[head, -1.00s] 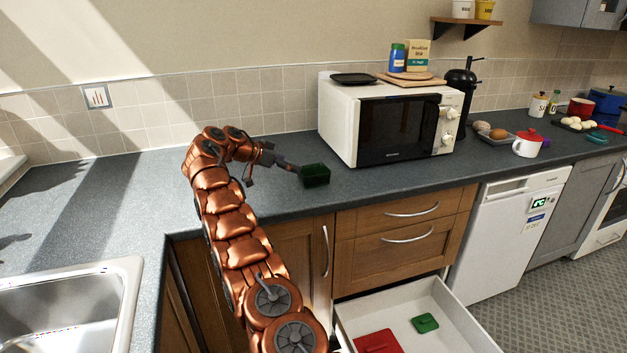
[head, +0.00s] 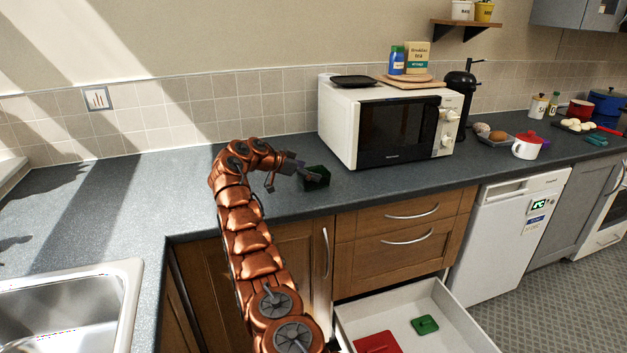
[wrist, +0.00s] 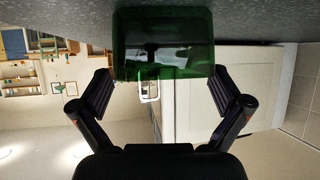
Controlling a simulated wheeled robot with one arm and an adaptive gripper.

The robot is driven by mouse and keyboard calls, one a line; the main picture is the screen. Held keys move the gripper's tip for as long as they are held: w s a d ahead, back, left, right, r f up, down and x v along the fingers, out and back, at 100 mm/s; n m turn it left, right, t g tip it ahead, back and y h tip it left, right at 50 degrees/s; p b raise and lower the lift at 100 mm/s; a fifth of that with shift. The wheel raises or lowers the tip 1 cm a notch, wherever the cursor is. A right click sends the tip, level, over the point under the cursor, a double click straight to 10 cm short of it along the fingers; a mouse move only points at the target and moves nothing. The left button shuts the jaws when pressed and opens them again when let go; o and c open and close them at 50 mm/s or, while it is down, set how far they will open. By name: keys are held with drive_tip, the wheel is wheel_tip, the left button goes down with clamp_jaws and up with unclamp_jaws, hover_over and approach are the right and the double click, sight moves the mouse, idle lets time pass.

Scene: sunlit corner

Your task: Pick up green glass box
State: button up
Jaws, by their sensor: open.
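In the wrist view the box (wrist: 163,42) fills the upper middle, and my gripper (wrist: 165,98) is open. Its two fingers stand apart, one on each side of the box's near part. I cannot tell whether they touch it.
A white microwave (head: 340,135) stands just right of the box. Below, an open drawer (head: 458,325) holds a red lid (head: 377,343) and a green lid (head: 425,325). A sink (head: 125,290) is at the left. The worktop (head: 150,185) is clear to the left of my arm.

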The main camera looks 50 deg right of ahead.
drive_tip(key=shift+x, duration=1.05)
drive_tip(key=shift+c, duration=0.2)
drive_tip(key=c, duration=1.2)
drive_tip(key=shift+o, duration=0.2)
